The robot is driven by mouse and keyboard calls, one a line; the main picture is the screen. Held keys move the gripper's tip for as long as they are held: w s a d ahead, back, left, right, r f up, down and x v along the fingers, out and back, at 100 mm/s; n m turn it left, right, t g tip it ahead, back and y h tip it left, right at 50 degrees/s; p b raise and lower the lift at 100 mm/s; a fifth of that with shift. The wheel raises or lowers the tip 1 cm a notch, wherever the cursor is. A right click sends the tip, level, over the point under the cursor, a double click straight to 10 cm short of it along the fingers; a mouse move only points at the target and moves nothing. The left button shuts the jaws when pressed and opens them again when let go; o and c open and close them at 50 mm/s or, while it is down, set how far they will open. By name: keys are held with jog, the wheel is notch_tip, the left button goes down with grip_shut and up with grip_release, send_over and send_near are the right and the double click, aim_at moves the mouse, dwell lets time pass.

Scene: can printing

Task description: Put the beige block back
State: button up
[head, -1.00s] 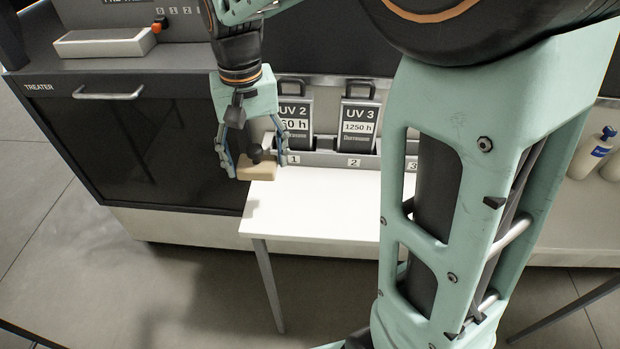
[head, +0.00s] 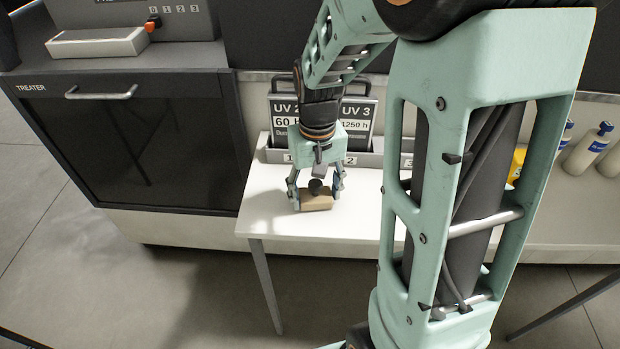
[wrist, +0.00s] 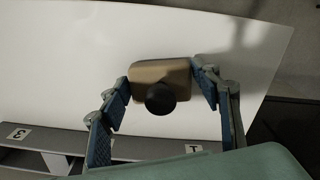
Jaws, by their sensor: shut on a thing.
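The beige block (head: 316,203) has a round black knob on top. My gripper (head: 316,190) is shut on it, with one finger on each side, over the left part of the white table (head: 262,218). In the wrist view the block (wrist: 150,72) sits between the two blue-padded fingers of my gripper (wrist: 160,85), its black knob toward the camera. A shadow lies on the table beside it. I cannot tell whether the block touches the table top or is just above it.
The dark treater cabinet (head: 130,140) is to the left. Bottles (head: 585,150) stand at the right. The table's front left is clear.

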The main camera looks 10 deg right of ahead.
aim_at(316, 185)
jog(key=shift+f, duration=0.2)
jog(key=o, duration=1.6)
notch_tip(316, 185, up, 12)
jog(key=shift+r+p, duration=0.1)
jog(key=shift+p, duration=0.65)
